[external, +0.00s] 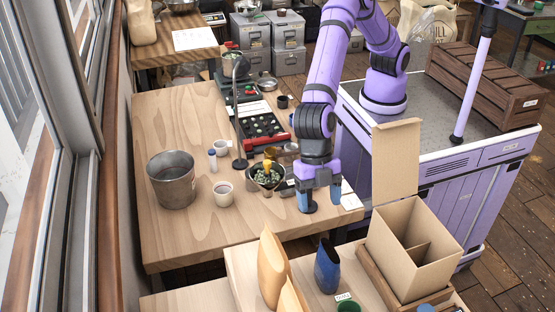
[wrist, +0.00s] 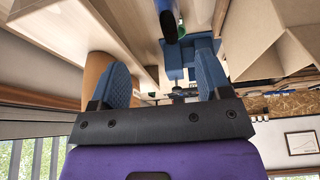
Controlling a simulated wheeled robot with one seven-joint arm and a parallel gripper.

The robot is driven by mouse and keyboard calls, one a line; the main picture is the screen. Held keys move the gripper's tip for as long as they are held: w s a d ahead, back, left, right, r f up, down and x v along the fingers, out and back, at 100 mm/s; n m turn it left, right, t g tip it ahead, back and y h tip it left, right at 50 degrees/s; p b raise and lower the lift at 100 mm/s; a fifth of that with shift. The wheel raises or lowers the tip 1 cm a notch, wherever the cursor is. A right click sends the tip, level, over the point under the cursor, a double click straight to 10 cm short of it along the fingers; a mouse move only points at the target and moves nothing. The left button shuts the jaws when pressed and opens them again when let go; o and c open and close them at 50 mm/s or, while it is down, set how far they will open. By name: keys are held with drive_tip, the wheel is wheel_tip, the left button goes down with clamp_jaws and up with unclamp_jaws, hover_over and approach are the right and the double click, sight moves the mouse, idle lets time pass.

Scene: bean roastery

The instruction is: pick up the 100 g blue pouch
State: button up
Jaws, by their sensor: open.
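A dark blue pouch (external: 327,267) stands upright on the light wooden stand at the front, between a tan pouch (external: 272,268) and the open cardboard box. I cannot read its weight. A dark blue shape at the top of the wrist view (wrist: 167,20) looks like the same pouch. My gripper (external: 320,198) hangs over the right front edge of the worktable, farther back than the pouch and apart from it. Its two blue fingers are spread with nothing held between them, as the wrist view also shows (wrist: 161,65).
The cardboard box (external: 412,245) stands close to the right of the pouch, its flap raised. The worktable (external: 185,235) holds a metal bucket (external: 172,180), a white cup (external: 223,193) and a bowl of greenish beans (external: 267,177).

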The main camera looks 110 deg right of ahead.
sight(330, 259)
drive_tip(key=shift+n, duration=0.3)
drive_tip(key=a+f, duration=0.1)
drive_tip(key=f, duration=0.1)
drive_tip(key=a+f, duration=0.1)
drive_tip(key=a, duration=0.1)
drive_tip(key=shift+s+a+f, duration=0.2)
drive_tip(key=shift+s+f, duration=0.15)
drive_tip(key=x, duration=0.5)
drive_tip(key=shift+s+f, duration=0.1)
drive_tip(key=shift+f, duration=0.05)
drive_tip(key=x, duration=0.4)
drive_tip(key=shift+a+f, duration=0.3)
drive_tip(key=shift+a, duration=0.1)
drive_tip(key=c, duration=1.2)
drive_tip(key=shift+c, duration=0.2)
